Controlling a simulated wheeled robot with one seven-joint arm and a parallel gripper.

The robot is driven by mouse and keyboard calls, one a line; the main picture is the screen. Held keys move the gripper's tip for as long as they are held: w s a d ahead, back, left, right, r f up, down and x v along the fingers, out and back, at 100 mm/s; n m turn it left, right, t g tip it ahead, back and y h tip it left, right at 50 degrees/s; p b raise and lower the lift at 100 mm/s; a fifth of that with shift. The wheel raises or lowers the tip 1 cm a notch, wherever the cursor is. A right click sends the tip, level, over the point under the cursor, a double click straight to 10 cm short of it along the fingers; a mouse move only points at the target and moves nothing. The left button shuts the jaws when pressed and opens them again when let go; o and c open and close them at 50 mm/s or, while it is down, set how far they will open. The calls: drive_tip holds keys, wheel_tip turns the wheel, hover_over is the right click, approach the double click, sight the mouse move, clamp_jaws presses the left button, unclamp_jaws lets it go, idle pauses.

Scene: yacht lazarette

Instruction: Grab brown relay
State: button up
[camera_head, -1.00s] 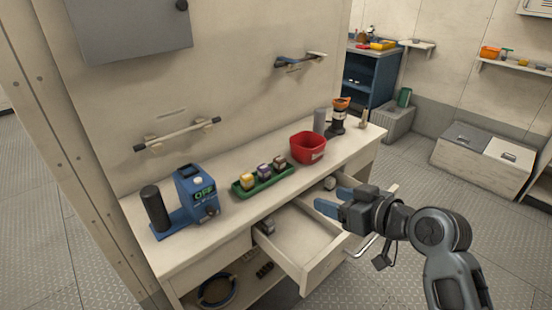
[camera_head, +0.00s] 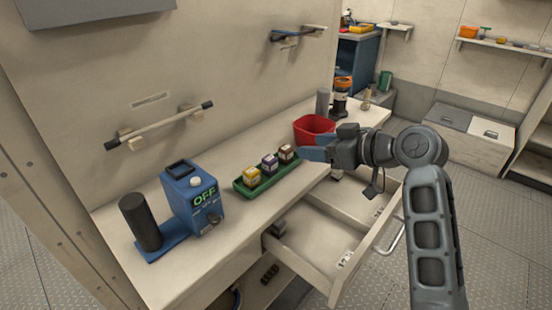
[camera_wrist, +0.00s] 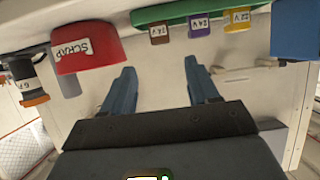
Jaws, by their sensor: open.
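The brown relay (camera_head: 287,153) sits at the right end of a green tray (camera_head: 239,186) on the counter, beside a purple relay (camera_head: 270,163) and a yellow relay (camera_head: 252,175). In the wrist view the brown relay (camera_wrist: 159,35) is at the top, with its label showing, roughly in line with the gap between my fingers. My gripper (camera_head: 312,148) is open and empty, just right of the brown relay in the head view; its blue fingers also show in the wrist view (camera_wrist: 160,68). I cannot tell the exact distance between fingers and relay.
A red scrap bin (camera_head: 311,127) stands close behind my gripper; it also shows in the wrist view (camera_wrist: 88,52). An open drawer (camera_head: 309,262) juts out below the counter. A bar (camera_head: 160,127) is mounted on the wall.

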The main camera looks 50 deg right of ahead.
sight(286, 148)
drive_tip(key=shift+x, duration=1.2)
drive_tip(key=p+x, duration=0.1)
drive_tip(key=x, duration=0.4)
drive_tip(key=shift+w+a+f, duration=0.15)
drive_tip(key=shift+w+f, duration=0.15)
drive_tip(key=shift+f, duration=0.05)
clamp_jaws()
